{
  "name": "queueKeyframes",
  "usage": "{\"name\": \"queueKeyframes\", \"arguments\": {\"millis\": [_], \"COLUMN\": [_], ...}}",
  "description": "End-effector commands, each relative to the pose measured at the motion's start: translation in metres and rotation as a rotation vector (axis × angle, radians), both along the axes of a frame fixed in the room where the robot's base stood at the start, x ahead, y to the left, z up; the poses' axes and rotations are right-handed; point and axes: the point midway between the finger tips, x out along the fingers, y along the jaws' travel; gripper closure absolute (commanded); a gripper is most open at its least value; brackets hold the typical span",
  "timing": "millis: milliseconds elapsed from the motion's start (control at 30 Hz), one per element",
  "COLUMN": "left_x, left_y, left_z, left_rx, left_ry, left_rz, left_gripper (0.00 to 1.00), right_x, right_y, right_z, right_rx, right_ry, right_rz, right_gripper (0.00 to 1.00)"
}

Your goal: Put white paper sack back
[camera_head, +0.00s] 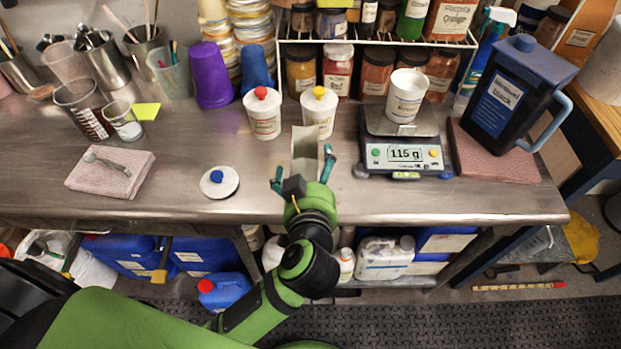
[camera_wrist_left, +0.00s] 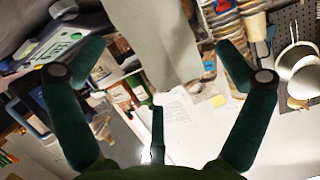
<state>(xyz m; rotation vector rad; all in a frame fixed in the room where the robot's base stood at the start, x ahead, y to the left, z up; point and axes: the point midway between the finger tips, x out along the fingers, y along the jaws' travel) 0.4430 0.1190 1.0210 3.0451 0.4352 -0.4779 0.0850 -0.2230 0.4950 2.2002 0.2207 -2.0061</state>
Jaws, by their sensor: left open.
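The white paper sack (camera_head: 306,145) appears as a narrow pale upright shape on the steel bench, just in front of the two white lidded tubs. It also shows in the left wrist view as a plain pale panel (camera_wrist_left: 155,35) at the top middle. My left gripper (camera_head: 303,168) is open, with its green fingers spread on either side of the sack. In the left wrist view the fingers (camera_wrist_left: 138,25) stand apart with the sack's pale face beyond them. I cannot tell if either finger touches it. My right gripper is out of view.
White tubs with a red lid knob (camera_head: 263,116) and a yellow one (camera_head: 318,115) stand close behind. A scale (camera_head: 403,150) bearing a white cup (camera_head: 405,95) is to the right. A round lid (camera_head: 219,182) lies to the left. A black jug (camera_head: 510,95) stands far right.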

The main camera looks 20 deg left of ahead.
Motion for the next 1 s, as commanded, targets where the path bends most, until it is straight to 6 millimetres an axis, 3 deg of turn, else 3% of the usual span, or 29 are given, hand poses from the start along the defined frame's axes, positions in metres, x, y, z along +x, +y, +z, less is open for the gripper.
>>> {"name": "queueKeyframes", "arguments": {"millis": [33,100,400,1000], "left_x": [-0.012,-0.026,-0.061,-0.064], "left_y": [-0.004,-0.007,-0.018,-0.019], "left_z": [0.012,0.015,0.022,0.022], "left_rx": [0.0,0.002,0.0,-0.001], "left_ry": [0.005,0.005,0.001,-0.001], "left_rz": [-0.004,-0.002,0.0,0.0], "left_gripper": [0.0,0.0,0.0,0.0], "right_x": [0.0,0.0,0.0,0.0], "right_y": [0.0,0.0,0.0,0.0], "right_z": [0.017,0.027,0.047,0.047], "right_rx": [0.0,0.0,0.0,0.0], "right_ry": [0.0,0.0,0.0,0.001], "right_rz": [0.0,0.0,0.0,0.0], "right_gripper": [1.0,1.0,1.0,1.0]}}
